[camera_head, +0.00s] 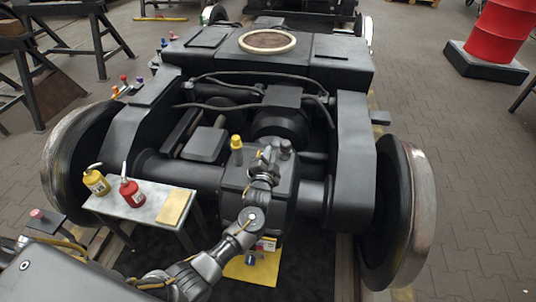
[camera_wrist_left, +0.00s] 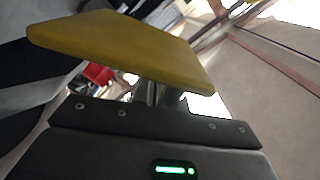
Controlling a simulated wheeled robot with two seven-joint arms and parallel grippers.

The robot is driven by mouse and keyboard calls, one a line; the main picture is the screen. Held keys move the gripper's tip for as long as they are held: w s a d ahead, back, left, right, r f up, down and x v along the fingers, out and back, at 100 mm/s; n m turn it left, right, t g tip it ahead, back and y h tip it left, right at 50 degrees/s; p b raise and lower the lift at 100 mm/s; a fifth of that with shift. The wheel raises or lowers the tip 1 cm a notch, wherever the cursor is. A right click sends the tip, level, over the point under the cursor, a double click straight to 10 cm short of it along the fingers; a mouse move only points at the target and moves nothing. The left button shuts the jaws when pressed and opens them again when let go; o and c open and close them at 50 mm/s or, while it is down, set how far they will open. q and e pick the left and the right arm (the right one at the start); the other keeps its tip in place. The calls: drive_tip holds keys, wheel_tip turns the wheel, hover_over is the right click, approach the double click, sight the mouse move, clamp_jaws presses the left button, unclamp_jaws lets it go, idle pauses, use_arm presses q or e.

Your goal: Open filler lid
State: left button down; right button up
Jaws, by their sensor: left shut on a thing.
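My left gripper (camera_head: 266,160) is over the top of the dark gearbox housing (camera_head: 284,186) in the middle of the bogie. It is shut on a small part there, which I take to be the filler lid; the hand mostly hides it. A yellow-topped post (camera_head: 237,143) stands just left of the gripper, and a dark round cap (camera_head: 286,148) is just right of it. In the left wrist view a flat yellow slab (camera_wrist_left: 120,45) is very close and covers the fingertips. I cannot tell how far the lid is raised. My right gripper is not in view.
A small table (camera_head: 135,211) at the left holds a yellow can (camera_head: 96,183), a red can (camera_head: 132,192) and a yellow pad (camera_head: 175,207). Hoses (camera_head: 225,107) cross the bogie frame behind the gearbox. Wheels (camera_head: 405,215) flank it. Open floor lies at the right.

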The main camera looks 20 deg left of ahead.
use_arm(q)
drive_tip(key=shift+s+d+f, duration=0.1)
drive_tip(key=shift+d+f, duration=0.1)
